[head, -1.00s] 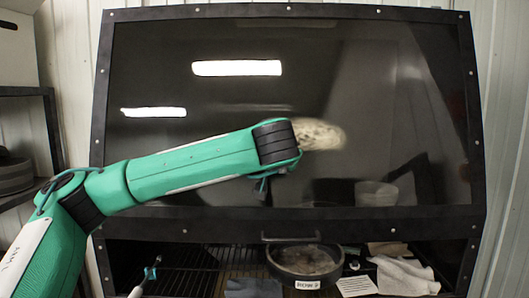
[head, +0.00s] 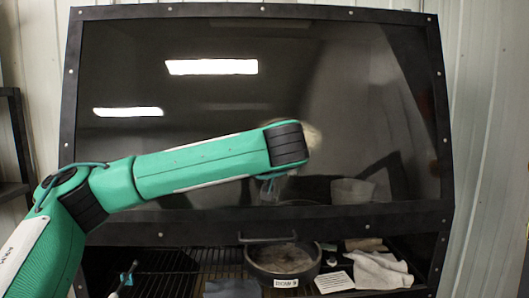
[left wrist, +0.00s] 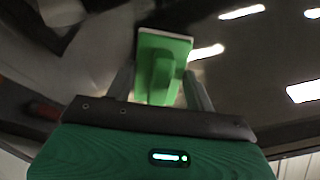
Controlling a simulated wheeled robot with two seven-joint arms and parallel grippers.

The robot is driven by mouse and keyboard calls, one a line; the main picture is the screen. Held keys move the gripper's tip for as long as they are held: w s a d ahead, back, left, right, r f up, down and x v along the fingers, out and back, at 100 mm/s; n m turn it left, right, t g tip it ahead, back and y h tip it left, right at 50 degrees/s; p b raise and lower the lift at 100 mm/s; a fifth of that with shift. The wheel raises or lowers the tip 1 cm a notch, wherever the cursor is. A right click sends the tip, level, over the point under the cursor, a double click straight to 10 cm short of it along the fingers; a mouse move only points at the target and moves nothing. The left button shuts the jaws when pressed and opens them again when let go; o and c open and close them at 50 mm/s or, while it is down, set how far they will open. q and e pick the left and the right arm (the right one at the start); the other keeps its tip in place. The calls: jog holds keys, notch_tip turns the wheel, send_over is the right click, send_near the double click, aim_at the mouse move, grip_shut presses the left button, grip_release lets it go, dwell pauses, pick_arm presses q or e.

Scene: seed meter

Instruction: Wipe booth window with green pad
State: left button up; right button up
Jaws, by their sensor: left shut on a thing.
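The dark glossy booth window (head: 230,110) fills most of the head view in a black bolted frame. A pale smudge (head: 314,138) on it shows just right of my left wrist, which covers its rest. In the left wrist view, my left gripper (left wrist: 160,74) is shut on the handle of the green pad (left wrist: 150,42), which has a white edge. I cannot tell whether the pad touches the glass. My right gripper is out of view.
Below the window, an open rack (head: 200,262) holds a round dark pan (head: 284,278) with a label, a white card (head: 334,282), a white cloth (head: 378,270) and a grey cloth (head: 232,289).

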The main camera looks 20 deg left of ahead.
pick_arm(q)
jog(key=shift+w+d, duration=0.35)
jog(key=shift+d, duration=0.35)
